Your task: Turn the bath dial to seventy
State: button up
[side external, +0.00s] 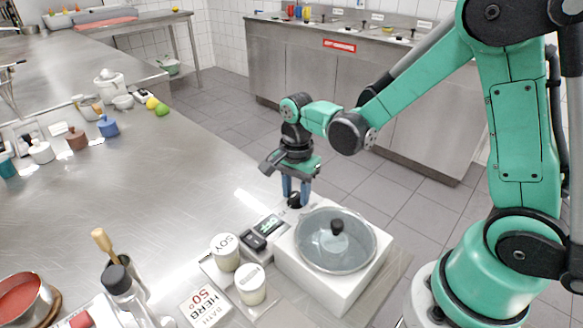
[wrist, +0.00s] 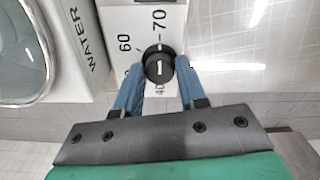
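The bath dial (wrist: 159,68) is a round black knob on a white panel in the wrist view. The small white mark at its upper edge lines up with the tick at the printed 70. The 60 is at its upper left and a partly hidden 40 is below. My gripper (wrist: 160,72) has its blue fingers on either side of the knob, apparently touching it, shut on it. In the side external view my gripper (side external: 296,192) points down at the dial (side external: 295,201), at the back corner of the white bath unit (side external: 325,284), largely covered by the fingers.
A glass-lidded pot (side external: 335,250) sits in the unit. Beside it are a display reading OFF (side external: 269,224), SOY (side external: 225,254) and another white jar (side external: 250,286), and a card (side external: 205,307) reading HERB BATH 50.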

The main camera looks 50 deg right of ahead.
aim_at(296, 194)
jog(key=o, duration=0.3)
jog(key=shift+r, duration=0.1)
jog(key=shift+r, duration=2.7)
jog(key=shift+s+r+n+t, duration=0.3)
jog(key=shift+r+n, duration=0.15)
jog(key=shift+n, duration=0.25)
jog(key=s+r+n+t, duration=0.1)
jog(key=n+t, duration=0.1)
jog(key=n, duration=0.3)
jog(key=s+r+n+t, duration=0.2)
jog(key=n, duration=0.2)
jog(key=s+r+n+t, duration=0.1)
jog(key=s+n+t, duration=0.1)
jog(key=n, duration=0.3)
jog(key=shift+a+r+n+t, duration=0.2)
jog(key=shift+a+n+t, duration=0.1)
jog(key=shift+a, duration=0.1)
